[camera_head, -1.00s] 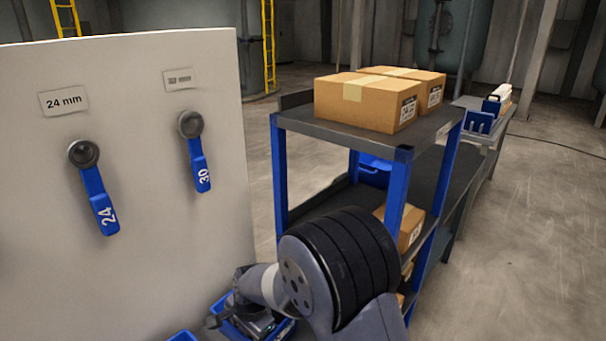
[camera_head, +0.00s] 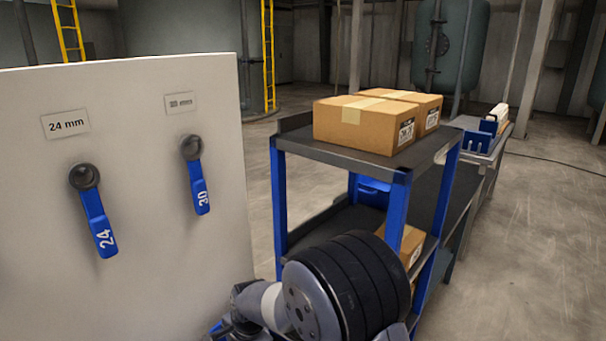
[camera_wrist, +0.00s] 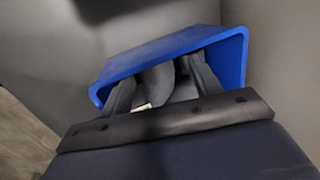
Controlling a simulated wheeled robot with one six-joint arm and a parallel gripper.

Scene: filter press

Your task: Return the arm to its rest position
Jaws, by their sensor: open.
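My arm shows at the bottom of the head view, bent low between the white panel and the shelf cart. Its large dark ringed joint covers part of the cart. In the wrist view, my gripper (camera_wrist: 160,88) is open, its dark fingers spread in front of a blue bin (camera_wrist: 233,62). Dark shapes and a small pale piece show between the fingers. I cannot tell whether the fingers are inside the bin or only over it, and nothing is clearly held. In the head view the gripper end is mostly cut off by the lower edge.
A white panel (camera_head: 140,250) with blue levers marked 24 (camera_head: 97,222) and 30 (camera_head: 199,187) stands at left. A blue-framed cart (camera_head: 281,200) with cartons (camera_head: 360,124) stands close behind my arm. A bench (camera_head: 497,143) is behind it. Floor at right is clear.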

